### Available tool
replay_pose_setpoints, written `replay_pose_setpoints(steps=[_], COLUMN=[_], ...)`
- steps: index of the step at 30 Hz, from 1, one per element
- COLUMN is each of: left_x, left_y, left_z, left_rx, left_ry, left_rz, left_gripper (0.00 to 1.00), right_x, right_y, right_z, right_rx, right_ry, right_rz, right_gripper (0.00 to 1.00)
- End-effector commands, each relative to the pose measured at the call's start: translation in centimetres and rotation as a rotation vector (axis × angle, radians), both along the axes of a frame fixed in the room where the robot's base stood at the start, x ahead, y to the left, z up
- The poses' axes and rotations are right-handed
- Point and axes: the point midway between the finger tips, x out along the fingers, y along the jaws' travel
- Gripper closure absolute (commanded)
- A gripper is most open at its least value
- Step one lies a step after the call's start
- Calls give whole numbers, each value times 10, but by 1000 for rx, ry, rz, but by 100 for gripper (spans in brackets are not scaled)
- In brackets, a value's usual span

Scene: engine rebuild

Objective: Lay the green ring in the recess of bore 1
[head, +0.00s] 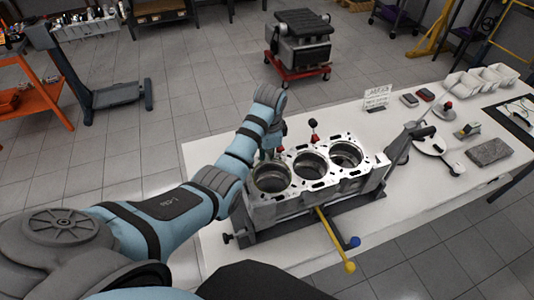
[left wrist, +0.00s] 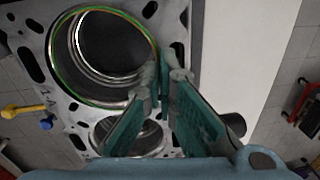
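The green ring (left wrist: 58,77) shows in the left wrist view as a thin green circle around the rim of the nearest large bore (left wrist: 112,45). I cannot tell whether it sits fully flush in the recess. The engine block (head: 318,185) stands on the white table with three bores in a row. The left bore (head: 271,179) is beside my left gripper (head: 270,153), which points down at its back edge. In the wrist view my left gripper (left wrist: 165,82) has a narrow gap between its fingers, at the ring's right edge. My right gripper is out of view.
A yellow-handled bar (head: 335,240) sticks out in front of the block. A red-knobbed pin (head: 313,131) rises behind it. A metal fixture (head: 435,142), small parts and white bins (head: 482,80) stand at the right. The table's left part is bare.

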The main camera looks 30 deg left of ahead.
Motion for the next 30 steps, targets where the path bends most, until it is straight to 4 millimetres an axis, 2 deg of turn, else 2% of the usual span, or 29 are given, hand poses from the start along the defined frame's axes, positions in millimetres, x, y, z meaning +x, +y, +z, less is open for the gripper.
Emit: replay_pose_setpoints(steps=[5,29,30], left_x=[2,-2,-2], left_y=[0,0,0], left_z=[-2,1,1], left_rx=[0,-1,-1], left_ry=[0,1,1], left_rz=[0,0,0], left_gripper=[100,100,95], right_x=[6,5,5], right_y=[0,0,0], right_z=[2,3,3], right_rx=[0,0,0], right_ry=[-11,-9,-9], right_rz=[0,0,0], right_gripper=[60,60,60])
